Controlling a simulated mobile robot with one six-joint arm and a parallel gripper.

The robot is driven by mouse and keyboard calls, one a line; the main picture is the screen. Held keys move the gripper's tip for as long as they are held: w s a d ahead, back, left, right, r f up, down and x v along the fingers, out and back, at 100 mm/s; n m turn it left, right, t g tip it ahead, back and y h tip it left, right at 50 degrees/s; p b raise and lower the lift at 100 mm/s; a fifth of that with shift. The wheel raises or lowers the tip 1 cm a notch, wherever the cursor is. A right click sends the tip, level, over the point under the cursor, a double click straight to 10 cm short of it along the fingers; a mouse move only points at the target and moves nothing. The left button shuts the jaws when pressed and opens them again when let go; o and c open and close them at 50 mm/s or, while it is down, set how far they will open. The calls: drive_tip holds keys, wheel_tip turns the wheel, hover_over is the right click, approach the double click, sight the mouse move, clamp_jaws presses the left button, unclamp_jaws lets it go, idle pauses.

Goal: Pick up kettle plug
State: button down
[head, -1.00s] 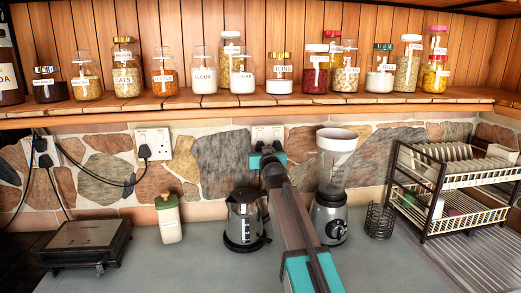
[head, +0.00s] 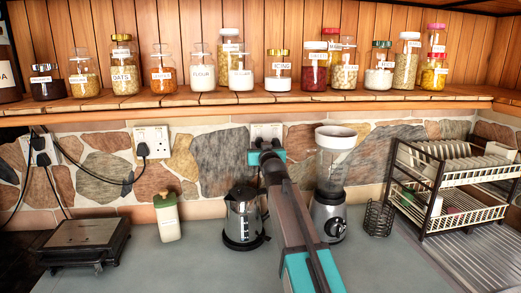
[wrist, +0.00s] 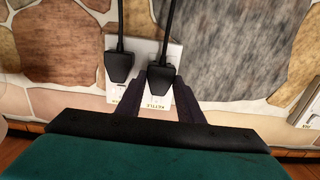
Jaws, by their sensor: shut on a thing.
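In the head view my gripper (head: 266,145) covers most of the socket (head: 267,131), and both plugs are hidden.
A kettle (head: 243,216) and a blender (head: 329,211) stand below the socket, on either side of my arm. A wooden shelf (head: 215,98) with several jars runs above.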

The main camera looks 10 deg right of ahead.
drive_tip(key=s+r+b, duration=0.3)
drive_tip(key=s+r, duration=0.4)
drive_tip(key=s, duration=0.6)
drive_tip(key=shift+s, duration=0.1)
drive_tip(key=shift+s+p, duration=0.35)
drive_tip(key=shift+s, duration=2.15)
idle(1.3)
drive_tip(key=shift+a, duration=0.1)
